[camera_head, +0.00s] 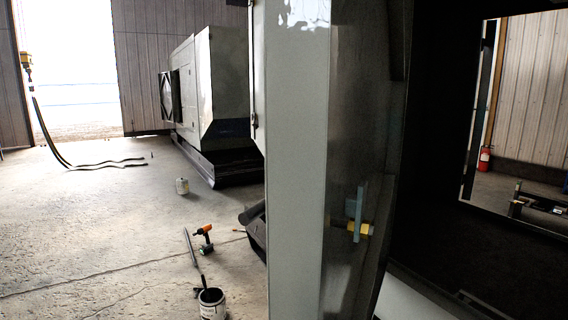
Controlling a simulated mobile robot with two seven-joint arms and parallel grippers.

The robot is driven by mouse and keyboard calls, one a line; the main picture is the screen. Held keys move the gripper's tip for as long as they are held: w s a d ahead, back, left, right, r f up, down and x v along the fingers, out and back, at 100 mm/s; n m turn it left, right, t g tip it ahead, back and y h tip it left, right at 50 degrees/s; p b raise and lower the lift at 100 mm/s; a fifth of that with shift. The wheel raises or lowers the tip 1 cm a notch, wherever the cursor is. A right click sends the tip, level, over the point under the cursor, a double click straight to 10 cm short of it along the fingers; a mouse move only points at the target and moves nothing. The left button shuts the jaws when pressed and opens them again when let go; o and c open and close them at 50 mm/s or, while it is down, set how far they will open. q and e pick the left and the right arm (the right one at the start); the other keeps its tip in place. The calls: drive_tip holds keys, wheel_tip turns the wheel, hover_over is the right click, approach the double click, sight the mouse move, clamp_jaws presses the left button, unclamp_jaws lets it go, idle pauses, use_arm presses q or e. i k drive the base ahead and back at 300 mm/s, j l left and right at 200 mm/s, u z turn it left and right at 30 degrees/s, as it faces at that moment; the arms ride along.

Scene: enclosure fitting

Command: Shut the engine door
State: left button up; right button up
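A tall grey panel (297,170) stands upright close in front of me in the head view. I cannot tell whether it is the engine door or a post of the enclosure. Its darker, scuffed side face (350,110) carries a small blue-grey fitting (355,203) with a yellow part (358,228). To its right is the dark inside of an enclosure (440,110), with a bright opening (530,90) at the far side. No gripper of mine can be made out in this view, so their contact with the panel is not shown.
Left of the panel the concrete floor (90,220) is largely open. A large grey cabinet (222,85) stands behind. A dark object (256,235) is partly hidden by the panel.

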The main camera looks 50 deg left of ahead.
sight(336, 73)
drive_tip(key=j, duration=0.65)
drive_tip(key=j+u, duration=0.15)
drive_tip(key=j, duration=0.45)
drive_tip(key=i+j, duration=0.15)
drive_tip(key=j, duration=0.5)
drive_tip(key=k+u, duration=0.05)
